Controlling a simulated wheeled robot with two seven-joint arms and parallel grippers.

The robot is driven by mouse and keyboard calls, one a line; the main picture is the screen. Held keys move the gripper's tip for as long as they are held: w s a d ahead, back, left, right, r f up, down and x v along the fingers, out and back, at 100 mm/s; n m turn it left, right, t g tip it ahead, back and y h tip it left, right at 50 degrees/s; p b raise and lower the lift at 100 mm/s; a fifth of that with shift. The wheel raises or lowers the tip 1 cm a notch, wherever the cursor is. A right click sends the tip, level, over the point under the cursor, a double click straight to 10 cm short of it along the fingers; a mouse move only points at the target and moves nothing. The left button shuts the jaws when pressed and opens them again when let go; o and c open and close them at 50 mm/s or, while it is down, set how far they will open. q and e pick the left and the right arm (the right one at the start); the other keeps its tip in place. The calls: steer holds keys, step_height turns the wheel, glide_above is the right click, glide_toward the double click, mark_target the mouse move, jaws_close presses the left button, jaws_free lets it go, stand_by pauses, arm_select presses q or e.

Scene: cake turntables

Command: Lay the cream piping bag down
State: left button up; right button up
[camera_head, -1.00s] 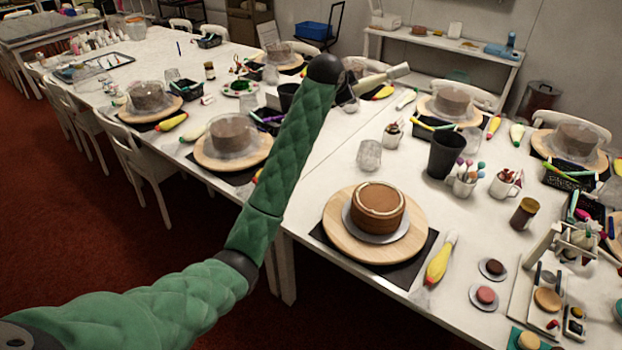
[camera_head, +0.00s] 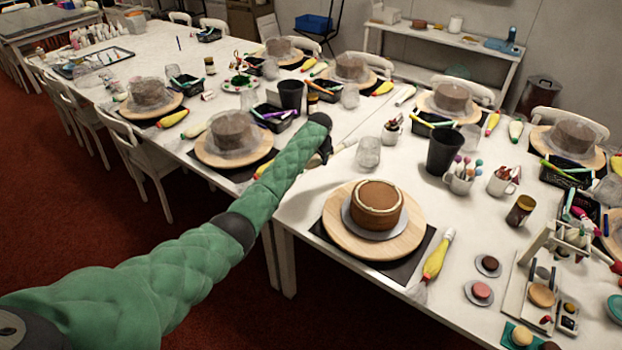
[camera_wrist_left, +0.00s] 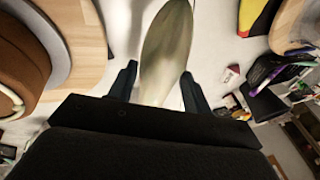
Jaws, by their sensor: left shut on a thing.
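My left gripper (camera_head: 328,150) is shut on the cream piping bag, above the white table to the left of the nearest cake. In the head view only a small pale part of the bag shows past the dark wrist. In the left wrist view the cream piping bag (camera_wrist_left: 167,50) is large and stands between the two dark fingers of the left gripper (camera_wrist_left: 158,88). Whether the bag touches the table is not clear. My right gripper is not in view.
A brown cake (camera_head: 377,203) on a round wooden turntable (camera_head: 340,228) stands near the table's front edge. A yellow piping bag (camera_head: 436,258) lies to its right. A clear glass (camera_head: 368,152) and a black cup (camera_head: 445,150) stand behind. Bare table lies left of the turntable.

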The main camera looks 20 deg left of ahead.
arm_select(q)
steer(key=shift+s+a+f+n+g+h+b, duration=0.2)
steer(key=shift+s+f+n+g+b, duration=0.4)
steer(key=shift+s+f, duration=0.8)
steer(key=shift+s+a+f+n+g+h+b, duration=0.1)
steer(key=shift+s+a+f+n+g+b, duration=0.45)
steer(key=shift+f, duration=1.35)
steer(key=shift+s+f+n+g+h+b, duration=0.1)
steer(key=shift+s+f+n+g+b, duration=0.5)
steer(key=shift+s+f, duration=1)
steer(key=shift+f+m+b, duration=0.25)
steer(key=shift+f+b, duration=0.45)
steer(key=shift+f, duration=0.25)
steer(key=shift+f+b, duration=0.6)
steer(key=shift+f, duration=0.2)
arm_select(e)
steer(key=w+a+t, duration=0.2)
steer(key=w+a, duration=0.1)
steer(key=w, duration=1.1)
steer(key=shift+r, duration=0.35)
arm_select(q)
steer(key=shift+f+b, duration=0.35)
steer(key=shift+f, duration=0.1)
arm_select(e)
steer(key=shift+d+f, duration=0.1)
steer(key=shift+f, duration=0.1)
